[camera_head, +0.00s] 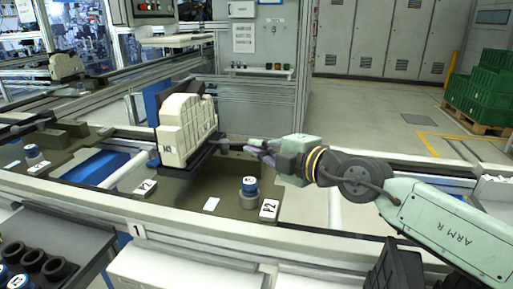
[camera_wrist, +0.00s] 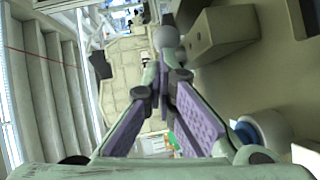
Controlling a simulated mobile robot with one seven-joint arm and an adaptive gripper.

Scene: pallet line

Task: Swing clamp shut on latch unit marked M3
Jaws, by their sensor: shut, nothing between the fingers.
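A beige ribbed block (camera_head: 187,128) stands upright on a dark bracket (camera_head: 200,160) on the pallet; a small dark mark at its lower left is too small to read surely. A small grey rod end (camera_head: 224,145) at the block's right side may be part of the clamp. My gripper (camera_head: 257,147) is right of it, with purple-padded fingers. In the wrist view my gripper (camera_wrist: 163,80) is shut and empty, its tips just short of a grey ball knob (camera_wrist: 167,37). The beige block (camera_wrist: 130,65) shows behind. I cannot tell whether the fingers touch the knob.
A blue-and-grey cylinder (camera_head: 249,189) and a tag marked P2 (camera_head: 268,209) are on the pallet, below my gripper. A tag marked 2 (camera_head: 145,187) lies left. The conveyor's front rail (camera_head: 180,221) runs across. Green crates (camera_head: 478,95) stand far right.

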